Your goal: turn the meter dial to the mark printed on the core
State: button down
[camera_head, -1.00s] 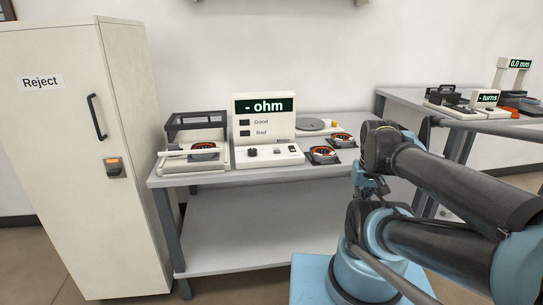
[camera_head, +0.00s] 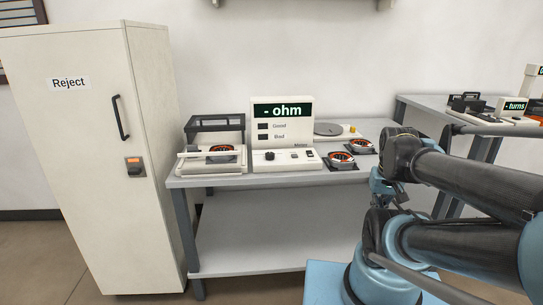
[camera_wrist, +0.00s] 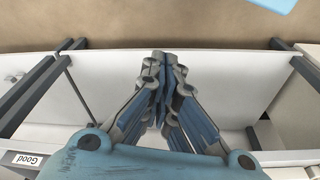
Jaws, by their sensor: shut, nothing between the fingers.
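The white meter (camera_head: 283,134) stands on the grey table. Its screen reads "- ohm", above the labels Good and Bad. A dark dial (camera_head: 270,156) sits on its front panel; its setting is too small to read. A core with orange-red winding (camera_head: 221,153) lies in the fixture left of the meter. More such cores (camera_head: 341,159) and (camera_head: 361,146) rest on dark pads to its right. No printed mark on them is legible. My gripper (camera_wrist: 162,58) is shut and empty in the wrist view, apart from the meter and cores. In the head view my arm stands at the right.
A white Reject cabinet (camera_head: 75,150) stands at the left. A grey turntable plate (camera_head: 327,129) is behind the cores. A second table (camera_head: 420,103) with a turns counter (camera_head: 514,105) is at the right. The lower shelf (camera_head: 280,235) is empty.

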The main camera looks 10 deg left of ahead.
aim_at(269, 156)
jog(key=k, duration=0.5)
jog(key=u, duration=1.15)
jog(key=i, duration=0.65)
jog(key=z, duration=0.55)
